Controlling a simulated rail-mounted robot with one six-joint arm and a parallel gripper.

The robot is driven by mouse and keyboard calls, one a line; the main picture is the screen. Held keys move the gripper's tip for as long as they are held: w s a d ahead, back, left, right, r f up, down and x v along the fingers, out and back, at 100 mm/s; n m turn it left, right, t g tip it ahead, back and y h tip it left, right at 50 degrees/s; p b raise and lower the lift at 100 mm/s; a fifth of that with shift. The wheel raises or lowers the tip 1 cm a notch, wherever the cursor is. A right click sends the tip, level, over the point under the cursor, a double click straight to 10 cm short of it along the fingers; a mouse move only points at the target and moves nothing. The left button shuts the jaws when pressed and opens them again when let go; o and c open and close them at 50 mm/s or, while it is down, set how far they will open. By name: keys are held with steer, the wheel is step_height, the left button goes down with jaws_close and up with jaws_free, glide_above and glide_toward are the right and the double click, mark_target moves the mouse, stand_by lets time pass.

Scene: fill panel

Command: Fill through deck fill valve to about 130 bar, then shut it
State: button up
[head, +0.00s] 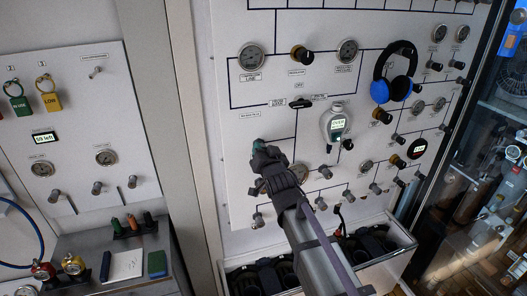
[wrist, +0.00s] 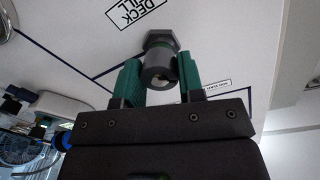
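The deck fill valve (wrist: 160,62) is a dark round knob on a hex base with a green ring, beside a "DECK FILL" label (wrist: 138,12) in the wrist view. My gripper (wrist: 160,82) has its green fingers on both sides of this knob, and they appear to touch it. In the head view my gripper (head: 259,147) is against the white panel (head: 240,185) and hides the valve. A round dark digital gauge (head: 417,148) is farther right.
Blue headphones (head: 403,88) hang at the panel's upper right. Several dial gauges and black knobs surround my arm. An open bin (head: 400,235) with dark items stands below. The left panel (head: 90,70) holds green and yellow padlock tags and a small display (head: 44,137).

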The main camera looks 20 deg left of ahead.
steer(key=c, duration=0.4)
steer(key=n, duration=0.4)
steer(key=o, duration=0.9)
steer(key=shift+o, duration=0.2)
steer(key=v, duration=1)
steer(key=shift+s+d, duration=0.2)
steer(key=shift+s, duration=0.1)
steer(key=shift+f, duration=0.1)
